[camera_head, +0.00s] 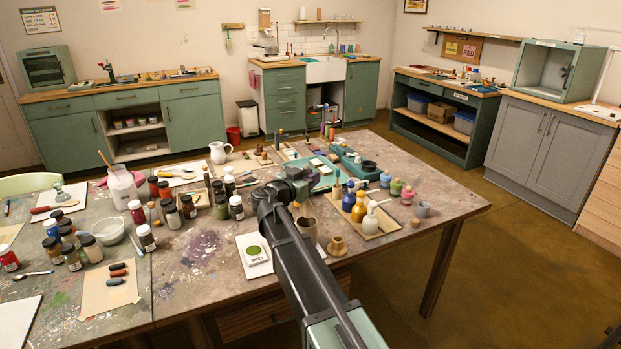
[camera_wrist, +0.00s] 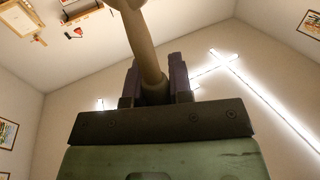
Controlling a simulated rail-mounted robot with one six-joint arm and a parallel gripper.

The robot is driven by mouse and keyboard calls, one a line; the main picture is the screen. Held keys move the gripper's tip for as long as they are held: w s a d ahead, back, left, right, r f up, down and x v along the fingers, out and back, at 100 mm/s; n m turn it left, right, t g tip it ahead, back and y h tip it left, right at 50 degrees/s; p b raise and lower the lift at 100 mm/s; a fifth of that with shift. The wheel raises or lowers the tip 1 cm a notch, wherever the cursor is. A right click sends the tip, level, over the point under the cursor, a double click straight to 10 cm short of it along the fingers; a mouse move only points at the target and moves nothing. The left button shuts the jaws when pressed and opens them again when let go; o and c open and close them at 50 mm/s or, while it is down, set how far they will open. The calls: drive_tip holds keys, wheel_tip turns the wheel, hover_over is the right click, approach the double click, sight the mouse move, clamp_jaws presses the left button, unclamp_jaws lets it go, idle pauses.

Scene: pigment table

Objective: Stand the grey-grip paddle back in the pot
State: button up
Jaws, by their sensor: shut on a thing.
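In the wrist view my gripper (camera_wrist: 153,88) is shut on a long, rounded grey-tan handle (camera_wrist: 145,45), which looks like the paddle. The handle runs up and slightly left out of the jaws, and its far end is cut off by the picture edge. In the head view my gripper (camera_head: 302,178) is over the middle of the table; the paddle cannot be made out clearly there. A brown pot (camera_head: 307,229) stands on the table just right of my arm, partly hidden by it and nearer than the gripper.
A small wooden piece (camera_head: 337,246) stands beside the pot. Yellow, blue and white bottles (camera_head: 359,211) crowd the right on a board. A white card with a green disc (camera_head: 255,253) lies left of my arm. Several jars (camera_head: 188,206) stand further left. The table's front right is clear.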

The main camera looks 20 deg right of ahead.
wheel_tip(320, 180, down, 6)
drive_tip(key=b, duration=0.5)
drive_tip(key=shift+f, duration=0.15)
drive_tip(key=o, duration=0.8)
drive_tip(key=shift+a, duration=0.1)
drive_tip(key=v, duration=1)
drive_tip(key=shift+s+a, duration=0.15)
drive_tip(key=shift+a, duration=0.15)
